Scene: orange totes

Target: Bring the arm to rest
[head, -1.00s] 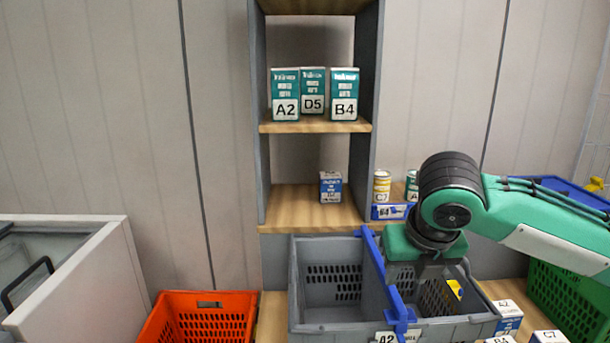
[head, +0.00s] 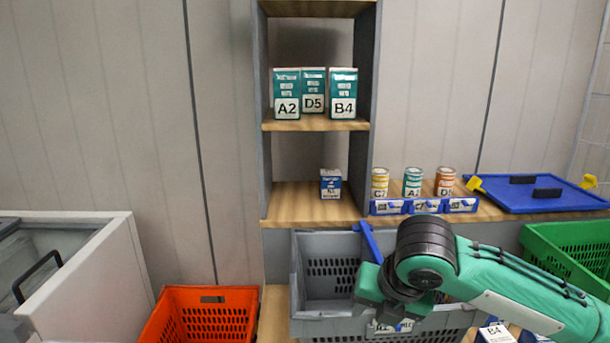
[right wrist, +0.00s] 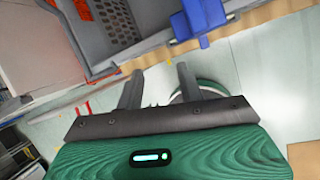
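My right arm comes in from the right in the head view, its teal wrist bent down over the front of the grey tote (head: 312,327). My left gripper is not in view.
An orange tote (head: 215,298) stands left of the grey one and a green crate (head: 570,235) at the right. Cans (head: 412,182) and a blue tray (head: 540,200) sit on the back ledge.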

